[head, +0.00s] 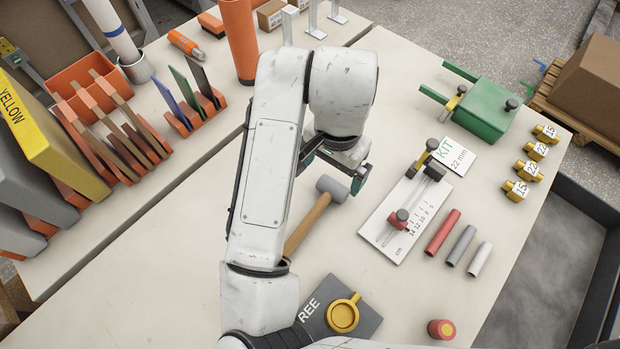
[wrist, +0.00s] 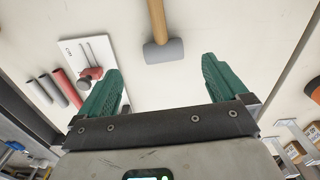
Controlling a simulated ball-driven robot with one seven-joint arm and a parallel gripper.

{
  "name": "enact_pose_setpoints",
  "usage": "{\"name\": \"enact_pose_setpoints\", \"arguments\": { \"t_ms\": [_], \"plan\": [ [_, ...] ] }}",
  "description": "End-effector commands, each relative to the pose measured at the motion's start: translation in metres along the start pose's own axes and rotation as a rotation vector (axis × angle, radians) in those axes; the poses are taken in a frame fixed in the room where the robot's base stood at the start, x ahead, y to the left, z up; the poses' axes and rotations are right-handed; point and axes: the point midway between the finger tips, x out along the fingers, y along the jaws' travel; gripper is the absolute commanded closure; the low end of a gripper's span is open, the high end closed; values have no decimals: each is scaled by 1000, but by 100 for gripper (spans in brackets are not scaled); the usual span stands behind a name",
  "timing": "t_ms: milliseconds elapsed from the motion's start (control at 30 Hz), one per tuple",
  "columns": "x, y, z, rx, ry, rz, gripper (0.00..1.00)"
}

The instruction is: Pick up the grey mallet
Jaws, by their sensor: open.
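The grey mallet (head: 332,189) lies on the cream worktop, with a grey head and a wooden handle running toward the lower left. Part of the handle is hidden behind my arm in the head view. In the wrist view the mallet's head (wrist: 163,51) shows beyond and between my two green fingers, with the handle leading to the top edge. My gripper (head: 335,172) is open and empty, above the table near the mallet's head. The fingers also show wide apart in the wrist view (wrist: 170,85), and the mallet is not between their tips.
Right of the mallet lies a white measuring board (head: 405,215) with a red slider. Red, grey and white rods (head: 442,233) lie beside it. A green box (head: 487,112) and several yellow numbered blocks stand farther right. A dark plate (head: 322,318) with a yellow ring lies in front.

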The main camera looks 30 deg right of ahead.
Motion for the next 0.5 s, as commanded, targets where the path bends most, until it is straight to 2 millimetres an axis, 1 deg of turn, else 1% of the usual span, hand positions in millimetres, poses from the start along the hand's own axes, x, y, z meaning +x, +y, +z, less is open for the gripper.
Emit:
{"name": "enact_pose_setpoints", "arguments": {
  "t_ms": [67, 300, 400, 500],
  "plan": [
    [6, 0, 0, -3, 0, 2, 0],
    [41, 0, 0, -3, 0, 3, 0],
    [51, 0, 0, -2, 0, 2, 0],
    [56, 0, -1, -2, -1, 1, 0]
  ]
}}
